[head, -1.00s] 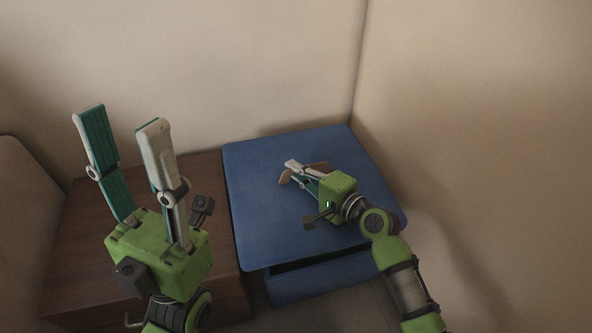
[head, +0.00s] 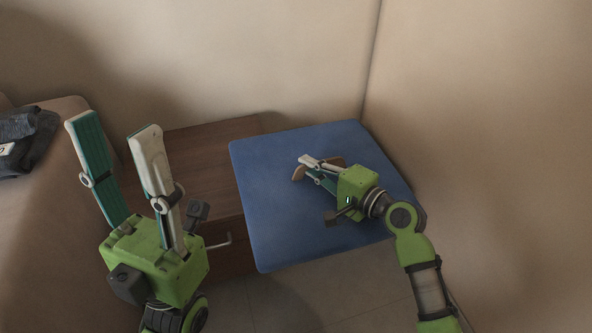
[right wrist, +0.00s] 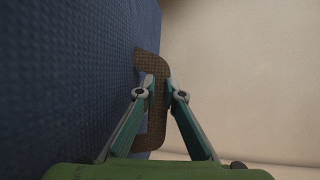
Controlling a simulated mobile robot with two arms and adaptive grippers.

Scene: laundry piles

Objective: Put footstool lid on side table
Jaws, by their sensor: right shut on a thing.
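The footstool lid (head: 275,215) is a flat blue padded square with a brown handle (head: 298,174). My right gripper (head: 308,168) is shut on that handle. The right wrist view also shows the handle (right wrist: 150,62) between the fingers, with the blue lid surface (right wrist: 70,80) on the left. The side table (head: 190,165) is dark brown wood, left of and partly behind the lid. The lid's left part overlaps the table in view; I cannot tell the height between them. My left gripper (head: 114,128) is open and empty, in front of the table's left part.
A tan sofa-like piece (head: 60,230) stands at the left with dark folded cloth (head: 28,140) on it. Beige walls (head: 480,120) close the back and right. Tiled floor (head: 310,300) shows below the lid.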

